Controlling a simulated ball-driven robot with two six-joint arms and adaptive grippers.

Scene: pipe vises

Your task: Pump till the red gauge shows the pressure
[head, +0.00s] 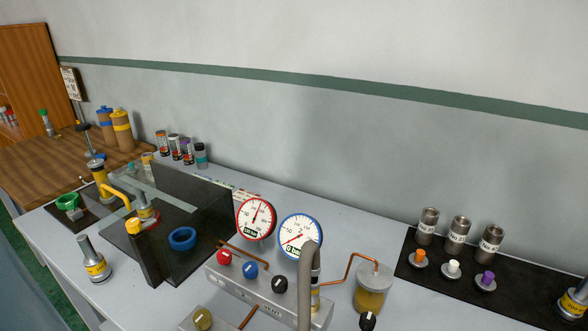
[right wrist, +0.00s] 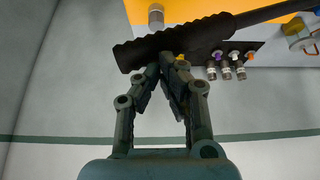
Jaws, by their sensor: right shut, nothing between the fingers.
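The red-rimmed gauge (head: 256,218) stands upright behind the valve block; its needle points up and slightly right, and its small dark label is too small to read surely. A blue-rimmed gauge (head: 300,235) stands beside it, its needle toward the lower left. The valve block (head: 265,295) has red (head: 224,258), blue (head: 250,269) and black (head: 279,284) knobs. In the right wrist view, a dark ribbed handle (right wrist: 190,38) on a thin rod crosses just beyond my right gripper (right wrist: 168,68). The gripper is shut and empty, its tips at or near the handle; contact is unclear. My left gripper is out of view.
A curved grey hose or pipe (head: 308,275) rises before the gauges. A jar of yellowish liquid (head: 371,290) stands right. A black mat (head: 440,280) holds several metal cylinders and coloured knobs. Bare bench lies behind the jar.

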